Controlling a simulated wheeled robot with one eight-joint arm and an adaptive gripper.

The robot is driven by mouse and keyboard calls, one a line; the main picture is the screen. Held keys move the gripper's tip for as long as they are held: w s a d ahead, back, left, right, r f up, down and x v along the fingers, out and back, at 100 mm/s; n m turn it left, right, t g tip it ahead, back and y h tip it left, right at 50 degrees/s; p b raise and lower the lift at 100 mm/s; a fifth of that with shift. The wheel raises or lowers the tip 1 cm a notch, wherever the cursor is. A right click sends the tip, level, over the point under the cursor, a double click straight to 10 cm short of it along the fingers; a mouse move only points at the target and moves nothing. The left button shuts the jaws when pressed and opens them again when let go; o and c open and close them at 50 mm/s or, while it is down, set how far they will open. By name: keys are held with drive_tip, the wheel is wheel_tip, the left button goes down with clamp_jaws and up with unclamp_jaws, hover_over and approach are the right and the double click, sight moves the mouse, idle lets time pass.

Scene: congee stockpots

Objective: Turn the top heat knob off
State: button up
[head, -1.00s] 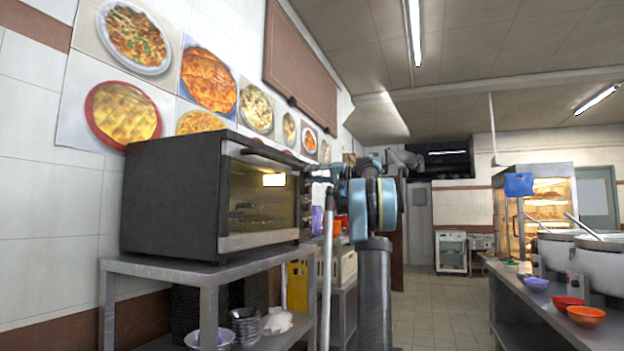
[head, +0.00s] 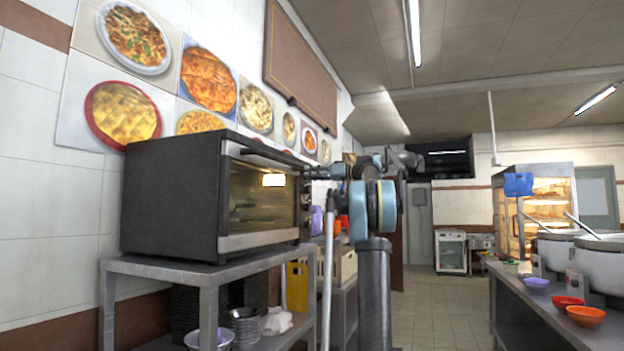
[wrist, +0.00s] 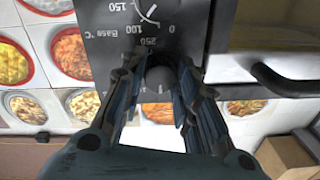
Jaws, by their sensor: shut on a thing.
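The toaster oven (head: 175,195) stands on a metal shelf at the left of the head view, its glass door closed and lit inside. In the wrist view its dark control panel (wrist: 205,30) appears upside down, with a printed dial and the words "Base °C". A dark round knob (wrist: 160,78) lies between the fingers of my gripper (wrist: 160,66), which is shut on it. In the head view my arm reaches the right end of the oven front; the fingertips are not clear there.
The oven door handle (wrist: 285,90) juts out at the right of the wrist view. A metal shelf (head: 208,275) bears the oven. A counter (head: 525,305) with stockpots (head: 590,262) and bowls runs along the right. The tiled floor between is clear.

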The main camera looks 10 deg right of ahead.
drive_tip(key=shift+n, duration=0.4)
drive_tip(key=o, duration=1.1)
drive_tip(key=shift+w+f, duration=0.1)
drive_tip(key=shift+w, duration=0.05)
drive_tip(key=shift+c, duration=0.2)
drive_tip(key=v, duration=1.2)
drive_tip(key=shift+f, duration=0.1)
